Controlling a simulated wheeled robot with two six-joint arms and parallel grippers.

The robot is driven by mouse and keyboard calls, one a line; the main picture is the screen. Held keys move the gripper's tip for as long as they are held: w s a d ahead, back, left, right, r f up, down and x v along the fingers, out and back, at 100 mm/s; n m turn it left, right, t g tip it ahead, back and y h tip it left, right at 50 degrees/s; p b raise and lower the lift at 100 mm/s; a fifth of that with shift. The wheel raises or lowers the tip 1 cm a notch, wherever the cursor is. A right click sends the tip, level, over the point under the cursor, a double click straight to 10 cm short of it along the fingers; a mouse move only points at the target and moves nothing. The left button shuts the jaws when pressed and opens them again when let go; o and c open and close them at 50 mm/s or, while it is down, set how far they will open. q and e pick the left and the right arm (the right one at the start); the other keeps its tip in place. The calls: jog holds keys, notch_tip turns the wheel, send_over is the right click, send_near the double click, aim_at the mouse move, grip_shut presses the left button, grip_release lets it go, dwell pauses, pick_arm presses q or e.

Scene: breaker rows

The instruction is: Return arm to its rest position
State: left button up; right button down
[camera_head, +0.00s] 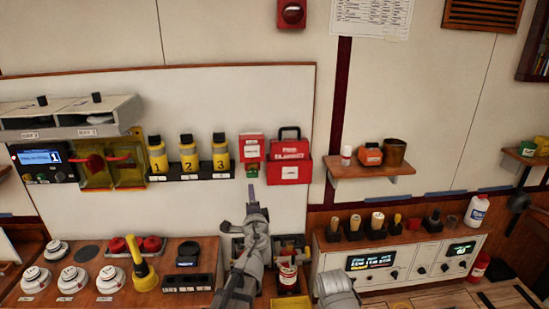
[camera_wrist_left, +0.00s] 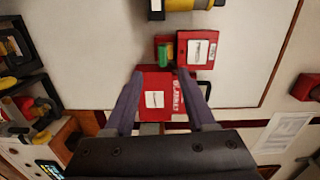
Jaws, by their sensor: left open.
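My left arm comes up from the bottom centre of the head view, and its gripper (camera_head: 252,192) points at the white wall panel. It sits just below a small red box (camera_head: 251,149) with a green part under it, and left of a larger red box with a dark handle (camera_head: 290,163). In the left wrist view my left gripper (camera_wrist_left: 159,76) is open. The larger red box (camera_wrist_left: 165,112) shows between its spread fingers, but I cannot tell how far beyond them it is. A grey link of my right arm (camera_head: 337,289) shows at the bottom; its gripper is out of view.
Several numbered yellow bottles (camera_head: 189,154) stand on a wall rack at left. White round detectors (camera_head: 74,279) and a yellow torch (camera_head: 142,266) are on the left bench. A white control box (camera_head: 392,266) stands at right, below a wooden shelf (camera_head: 370,171). Free space before the panel is open.

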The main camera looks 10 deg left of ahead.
pick_arm(q)
jog(key=s+d+f+n+g+b, duration=0.1)
jog(key=s+d+f+n+g, duration=0.1)
jog(key=s+f+n+g, duration=0.45)
jog(key=s+d+f+n+g+b, duration=0.1)
jog(key=s+d+f+n+g, duration=0.25)
jog(key=s+f, duration=0.6)
jog(key=s+d+f+g+h, duration=0.4)
jog(key=s+d+f+g, duration=0.3)
jog(key=s+d, duration=0.3)
jog(key=s+f, duration=0.1)
jog(key=s, duration=0.2)
